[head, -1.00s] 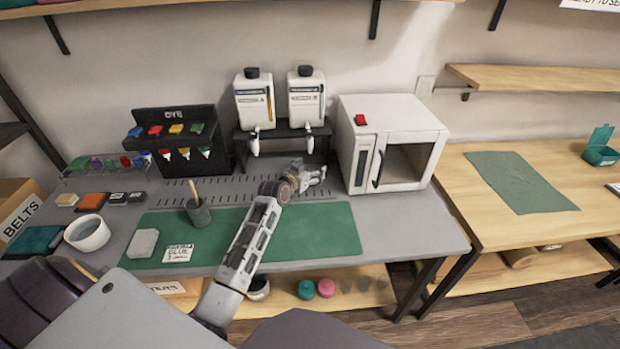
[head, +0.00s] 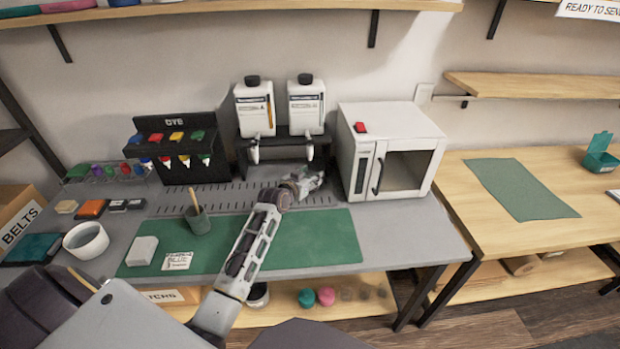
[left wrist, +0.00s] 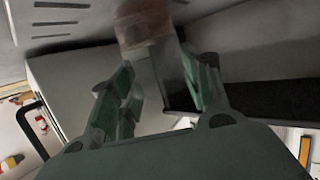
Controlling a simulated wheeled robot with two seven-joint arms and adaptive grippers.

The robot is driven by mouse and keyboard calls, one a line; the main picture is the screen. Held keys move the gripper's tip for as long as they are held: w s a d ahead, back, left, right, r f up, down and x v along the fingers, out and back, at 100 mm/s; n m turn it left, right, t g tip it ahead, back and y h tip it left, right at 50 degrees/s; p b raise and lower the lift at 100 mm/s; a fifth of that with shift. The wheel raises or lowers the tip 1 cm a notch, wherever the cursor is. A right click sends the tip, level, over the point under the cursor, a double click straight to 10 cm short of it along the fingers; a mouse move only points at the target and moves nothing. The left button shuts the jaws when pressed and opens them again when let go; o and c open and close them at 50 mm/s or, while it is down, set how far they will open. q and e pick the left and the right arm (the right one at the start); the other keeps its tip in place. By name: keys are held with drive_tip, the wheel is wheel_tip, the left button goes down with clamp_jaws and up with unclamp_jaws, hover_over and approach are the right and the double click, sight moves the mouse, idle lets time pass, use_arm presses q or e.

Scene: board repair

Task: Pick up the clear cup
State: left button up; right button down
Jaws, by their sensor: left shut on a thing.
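My left gripper (head: 310,184) is over the back of the grey bench, in front of the two-bottle dispenser and left of the white oven. In the left wrist view its green-grey fingers (left wrist: 162,90) stand apart, shut on a see-through thing that I take for the clear cup. A translucent brownish round shape (left wrist: 145,25) near the fingertips looks like part of the cup. Its outline is faint, and I cannot tell whether it touches the bench. In the head view the fingers mostly hide it. My right gripper is not in view.
The dispenser (head: 280,142) stands close behind the gripper. The white oven (head: 418,125) is just to its right. A dark cup with a stick (head: 199,220) stands left on the green mat (head: 320,240). A dye rack (head: 175,145) is at back left. The mat's right half is clear.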

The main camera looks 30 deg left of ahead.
use_arm(q)
drive_tip(key=shift+r, duration=0.3)
drive_tip(key=shift+r, duration=1.35)
drive_tip(key=shift+s+p, duration=0.35)
drive_tip(key=shift+s, duration=0.9)
drive_tip(key=s, duration=1.5)
drive_tip(key=shift+a, duration=0.35)
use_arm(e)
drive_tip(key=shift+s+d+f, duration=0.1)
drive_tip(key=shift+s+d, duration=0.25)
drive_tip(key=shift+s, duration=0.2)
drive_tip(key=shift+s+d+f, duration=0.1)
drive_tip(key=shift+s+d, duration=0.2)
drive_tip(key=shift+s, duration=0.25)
use_arm(q)
drive_tip(key=shift+s, duration=0.25)
